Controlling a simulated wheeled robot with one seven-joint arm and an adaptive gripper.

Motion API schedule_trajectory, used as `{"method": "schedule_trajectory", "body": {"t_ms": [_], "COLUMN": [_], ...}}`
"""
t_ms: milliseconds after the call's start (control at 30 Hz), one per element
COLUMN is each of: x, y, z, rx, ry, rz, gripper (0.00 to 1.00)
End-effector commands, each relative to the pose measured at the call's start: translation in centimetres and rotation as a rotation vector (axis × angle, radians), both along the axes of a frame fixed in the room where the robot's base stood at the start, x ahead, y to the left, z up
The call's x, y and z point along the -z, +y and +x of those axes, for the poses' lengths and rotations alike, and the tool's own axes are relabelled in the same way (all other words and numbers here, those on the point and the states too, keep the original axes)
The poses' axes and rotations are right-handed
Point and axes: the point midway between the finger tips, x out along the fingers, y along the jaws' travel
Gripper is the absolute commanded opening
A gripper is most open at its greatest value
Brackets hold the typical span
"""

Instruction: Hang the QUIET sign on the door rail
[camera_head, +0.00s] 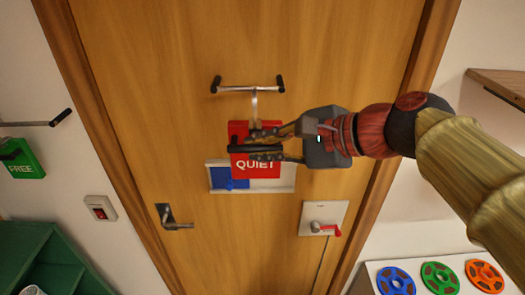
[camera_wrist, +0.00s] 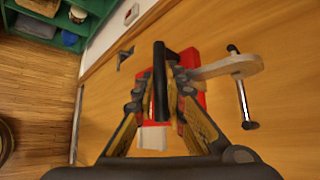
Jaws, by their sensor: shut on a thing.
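The red QUIET sign (camera_head: 240,133) is in front of the wooden door, upright with its lettering readable. My gripper (camera_head: 252,147) comes from the right and is shut on the sign's black handle (camera_wrist: 159,80). A pale hook (camera_head: 254,106) rises from the sign's top to the metal door rail (camera_head: 250,89), which has black ends. In the wrist view the hook (camera_wrist: 220,69) crosses in front of the upper part of the rail (camera_wrist: 243,97). I cannot tell whether it rests over the rail. The fingers hide part of the sign.
Behind the sign is a white-framed panel (camera_head: 287,178) with a blue part. Below are a door handle (camera_head: 172,217) and a red lever plate (camera_head: 338,211). A green FREE sign (camera_head: 18,160) is at left, near another rail (camera_head: 38,122). A wooden shelf (camera_head: 497,86) juts out at right.

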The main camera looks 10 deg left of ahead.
Motion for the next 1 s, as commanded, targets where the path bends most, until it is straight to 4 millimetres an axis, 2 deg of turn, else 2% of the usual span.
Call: {"method": "schedule_trajectory", "body": {"t_ms": [1000], "x": [-0.2], "y": [1.7], "z": [7.2], "rx": [0.001], "ry": [0.0], "rz": [0.001], "gripper": [0.0]}}
